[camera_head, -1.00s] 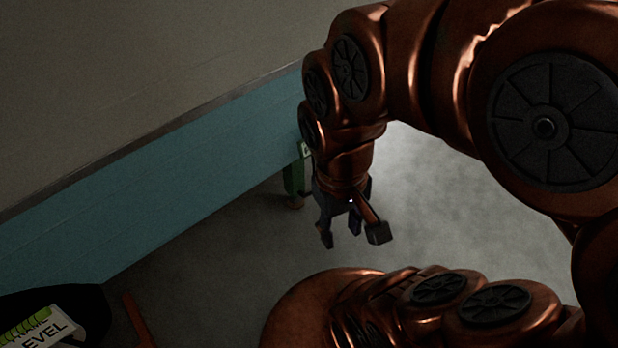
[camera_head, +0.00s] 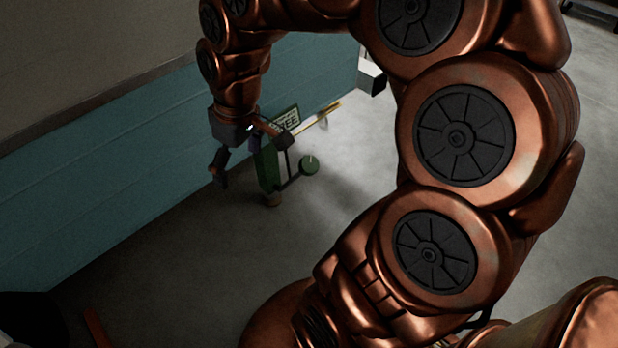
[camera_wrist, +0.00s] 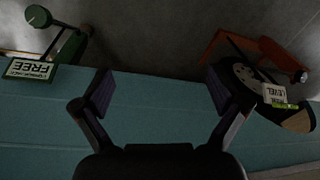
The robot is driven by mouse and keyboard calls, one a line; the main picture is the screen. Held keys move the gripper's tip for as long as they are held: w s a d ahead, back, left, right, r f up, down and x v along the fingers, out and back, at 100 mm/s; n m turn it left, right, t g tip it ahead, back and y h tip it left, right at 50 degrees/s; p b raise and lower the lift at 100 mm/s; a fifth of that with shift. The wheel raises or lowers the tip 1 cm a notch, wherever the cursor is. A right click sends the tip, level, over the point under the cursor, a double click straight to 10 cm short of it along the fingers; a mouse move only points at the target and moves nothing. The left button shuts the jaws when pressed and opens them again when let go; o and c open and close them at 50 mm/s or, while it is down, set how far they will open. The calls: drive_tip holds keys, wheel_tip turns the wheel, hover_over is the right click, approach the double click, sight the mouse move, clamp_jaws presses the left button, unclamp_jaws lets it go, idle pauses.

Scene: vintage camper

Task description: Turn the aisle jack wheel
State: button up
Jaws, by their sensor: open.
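A green jack-like stand (camera_head: 266,168) stands on the floor beside the blue wall panel, with a sign ending in "EE" (camera_head: 286,119) and a small round green disc (camera_head: 310,165) on a side arm. In the wrist view the stand (camera_wrist: 72,48) is at upper left, its sign reading FREE, with the green disc (camera_wrist: 38,16). A black wheel (camera_wrist: 248,78) with an orange frame (camera_wrist: 228,45) and a LEVEL sign (camera_wrist: 270,94) is at right. I cannot tell which is the aisle jack wheel. My gripper (camera_head: 250,155) is open and empty, near the stand in the picture; contact is unclear. It also shows in the wrist view (camera_wrist: 162,88).
The blue wall panel (camera_head: 110,160) runs along the left. An orange bar (camera_head: 97,326) and a dark shape (camera_head: 30,320) lie at lower left. A yellow rod (camera_head: 322,113) extends by the stand. Grey floor (camera_head: 180,240) is open in front; my arm hides much of the right.

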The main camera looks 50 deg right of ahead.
drive_tip(key=w+d+f+t+b, duration=0.1)
drive_tip(key=w+d+f+b, duration=0.55)
drive_tip(key=f, duration=0.25)
drive_tip(key=t+h+b, duration=0.1)
drive_tip(key=t+b, duration=0.2)
drive_tip(key=b, duration=1.3)
hover_over(311, 164)
drive_tip(key=s, duration=0.2)
drive_tip(key=shift+m, duration=0.3)
wheel_tip(311, 164, down, 22)
drive_tip(key=shift+s+d+f, duration=0.1)
drive_tip(key=shift+s+d, duration=0.05)
drive_tip(key=b+x, duration=0.2)
drive_tip(key=x, duration=0.5)
drive_tip(key=shift+f, duration=0.25)
drive_tip(key=shift+c, duration=0.4)
drive_tip(key=c, duration=1.1)
drive_tip(key=shift+o, duration=0.2)
